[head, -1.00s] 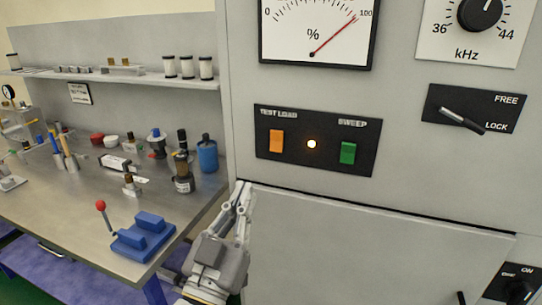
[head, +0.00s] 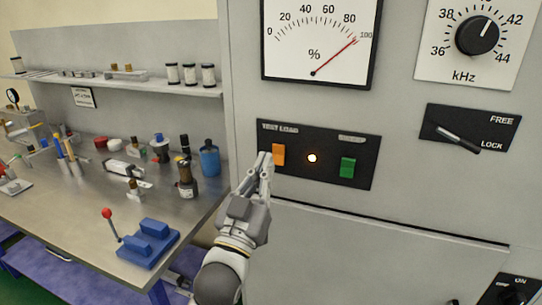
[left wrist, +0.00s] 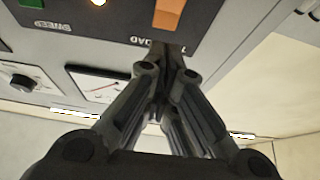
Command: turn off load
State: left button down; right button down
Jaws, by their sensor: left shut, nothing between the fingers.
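The orange TEST LOAD switch (head: 278,155) sits at the left of a black panel (head: 330,178) on the grey cabinet. A small lamp (head: 312,158) beside it is lit. My left gripper (head: 266,158) is shut and empty, its tips just left of the orange switch in the head view; I cannot tell whether they touch the panel. In the left wrist view the shut fingers (left wrist: 165,55) point at the panel close to the TEST LOAD label, and the orange switch (left wrist: 169,13) shows beyond the tips. My right gripper is not in view.
A green SWEEP switch (head: 347,168) is on the same panel. Above is a percent meter (head: 318,40) with its needle near 100. A kHz knob (head: 477,36) and a FREE/LOCK lever (head: 458,138) are to the right. A cluttered workbench (head: 90,215) stands at the left.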

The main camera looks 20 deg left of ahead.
aim_at(278, 150)
pick_arm(q)
jog(key=shift+w+f+p, duration=0.1)
jog(key=shift+w+f, duration=0.1)
jog(key=shift+w, duration=0.45)
jog(key=shift+w+f+p, duration=0.1)
jog(key=shift+w+f, duration=0.15)
jog(key=shift+w, duration=0.4)
jog(key=shift+w+f+p, duration=0.1)
jog(key=shift+w+f, duration=0.1)
jog(key=shift+w, duration=0.45)
jog(key=b, duration=0.1)
jog(key=f+t+b, duration=0.1)
jog(key=b, duration=0.1)
jog(key=shift+w+f+b, duration=0.1)
jog(key=shift+w+b, duration=0.15)
jog(key=shift+b, duration=0.05)
jog(key=shift+r, duration=0.35)
jog(key=shift+f, duration=0.1)
